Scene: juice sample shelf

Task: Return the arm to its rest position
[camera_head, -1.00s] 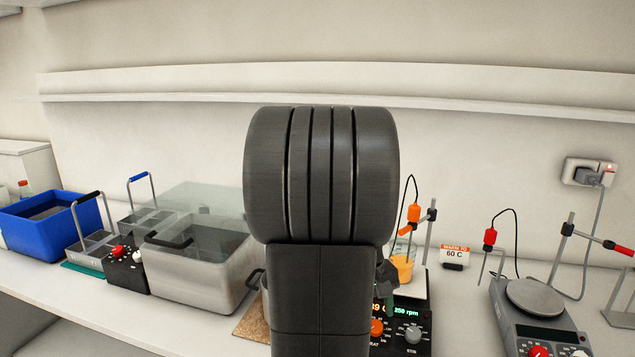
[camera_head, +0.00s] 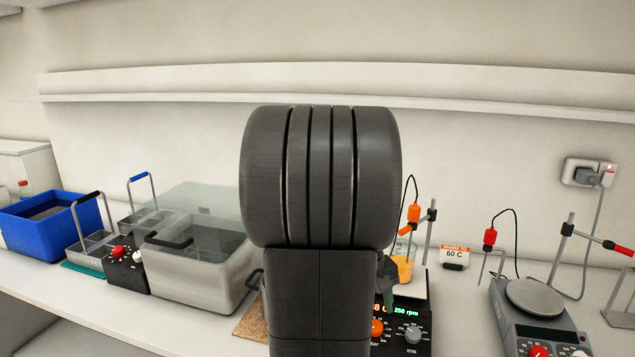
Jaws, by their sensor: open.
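My arm stands upright in the middle of the head view, its dark grey links covering the centre of the bench. A small part of my gripper (camera_head: 387,281), dark with a greenish tip, shows past the right edge of the arm, in front of the hotplate stirrer. The rest of the gripper is hidden behind the arm. It is open, and I see nothing held in the part that shows.
The hotplate stirrer (camera_head: 413,322) bears a beaker of orange liquid (camera_head: 403,268). A second hotplate (camera_head: 535,297) stands to the right. To the left are a lidded bath (camera_head: 190,277), wire-handled racks (camera_head: 92,250) and a blue bin (camera_head: 50,224). A long shelf (camera_head: 200,98) runs along the wall.

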